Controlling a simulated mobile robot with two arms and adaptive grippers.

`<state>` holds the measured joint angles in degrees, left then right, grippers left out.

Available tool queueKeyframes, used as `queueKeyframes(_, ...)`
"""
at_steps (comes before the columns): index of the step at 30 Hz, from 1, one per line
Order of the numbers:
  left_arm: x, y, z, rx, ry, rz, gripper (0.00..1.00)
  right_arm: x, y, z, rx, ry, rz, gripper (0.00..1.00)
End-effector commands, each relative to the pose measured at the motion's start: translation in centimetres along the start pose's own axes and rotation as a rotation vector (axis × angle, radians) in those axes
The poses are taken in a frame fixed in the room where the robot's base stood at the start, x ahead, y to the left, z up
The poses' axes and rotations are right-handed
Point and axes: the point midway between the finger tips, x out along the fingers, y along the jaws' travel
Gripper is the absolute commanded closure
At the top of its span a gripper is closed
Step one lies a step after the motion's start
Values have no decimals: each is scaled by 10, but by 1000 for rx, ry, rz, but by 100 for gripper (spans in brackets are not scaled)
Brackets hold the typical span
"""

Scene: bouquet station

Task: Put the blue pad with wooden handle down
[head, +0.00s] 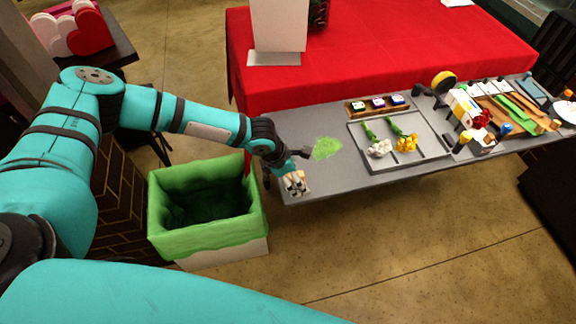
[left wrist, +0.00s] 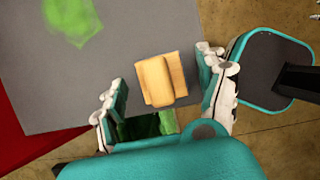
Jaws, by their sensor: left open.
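The wooden handle (left wrist: 162,78) of the pad shows in the left wrist view as a light tan block at the corner of the grey table (left wrist: 110,95). No blue face of the pad is visible; its underside is hidden. My left gripper (left wrist: 161,86) is open, with one finger on each side of the wooden block and visible gaps between. In the head view my left gripper (head: 296,183) is at the table's near left corner, with a small tan part of the pad between the fingers. My right gripper is not in view.
A green smear (head: 326,148) lies on the table near the gripper. A green-lined bin (head: 165,217) stands on the floor left of the corner. A tray (head: 430,150) with flowers, a wooden block rack (head: 356,109) and several tools lie further right. A red-covered table (head: 400,45) stands behind.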

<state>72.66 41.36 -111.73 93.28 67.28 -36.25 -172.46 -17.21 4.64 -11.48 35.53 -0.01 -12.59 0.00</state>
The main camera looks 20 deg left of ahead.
Motion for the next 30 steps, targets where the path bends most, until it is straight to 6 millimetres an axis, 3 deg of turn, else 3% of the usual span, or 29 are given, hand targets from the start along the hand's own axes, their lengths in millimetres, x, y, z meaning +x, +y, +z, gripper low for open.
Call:
queueKeyframes(15,-108,2,4,1,-3,4,26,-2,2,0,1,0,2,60)
queueKeyframes(21,-122,1,2,0,-1,1,26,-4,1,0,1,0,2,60)
queueKeyframes(30,-124,1,2,-1,0,0,26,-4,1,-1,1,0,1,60)
